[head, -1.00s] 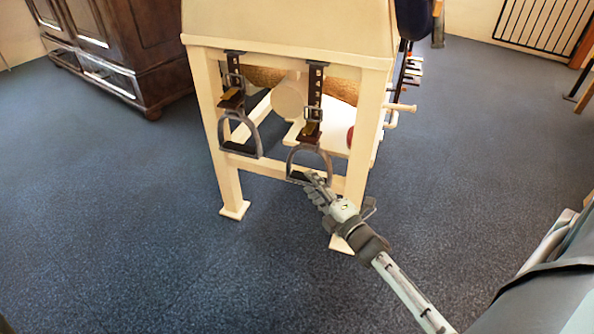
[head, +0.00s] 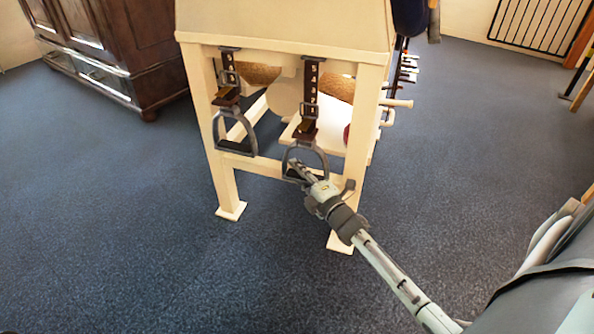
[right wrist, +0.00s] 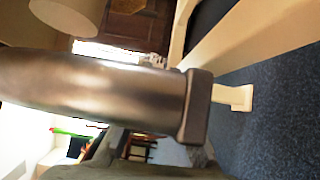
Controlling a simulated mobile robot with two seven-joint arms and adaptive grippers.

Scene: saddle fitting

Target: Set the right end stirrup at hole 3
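Two grey metal stirrups hang on dark straps at the end of a cream wooden stand. The right stirrup (head: 325,160) hangs below the right strap (head: 312,78), which has a column of small pale marks too small to read now. A buckle and brown tab (head: 305,128) sit low on that strap. My right gripper (head: 306,178) is at the lower part of the right stirrup, overlapping its tread. In the right wrist view a metal stirrup bar (right wrist: 100,90) with a dark end fills the middle, very close. Whether the fingers grip it is hidden. My left gripper is out of view.
The left stirrup (head: 216,135) hangs beside it. The stand's right front leg (head: 358,150) is just behind and right of my gripper. Pegs (head: 400,103) stick out on the stand's right side. A dark wooden cabinet (head: 120,50) stands far left. The blue floor in front is clear.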

